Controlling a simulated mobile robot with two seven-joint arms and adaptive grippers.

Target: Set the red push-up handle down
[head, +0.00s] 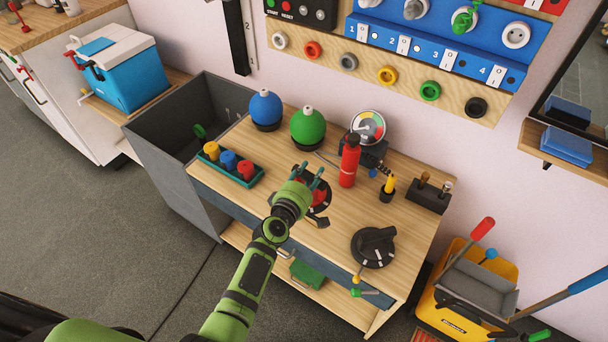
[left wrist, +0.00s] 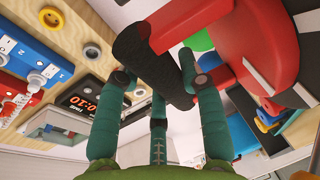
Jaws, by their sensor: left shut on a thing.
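The red push-up handle (head: 320,190) shows in the head view at my left gripper (head: 308,174), over the middle of the wooden workbench (head: 330,245). The gripper partly hides it. In the left wrist view, the handle's red frame (left wrist: 262,45) fills the upper right, and its black foam grip (left wrist: 143,52) lies across the fingers of my left gripper (left wrist: 165,78). The gripper is shut on that grip. I cannot tell whether the handle touches the bench top. My right gripper is not in view.
A red bottle (head: 349,160) stands close right of the gripper. Blue (head: 265,108) and green (head: 307,126) balls are behind. A green tray (head: 229,165) of colored pegs is left. A black dial (head: 373,247) sits front right. Bare wood lies between the gripper and the dial.

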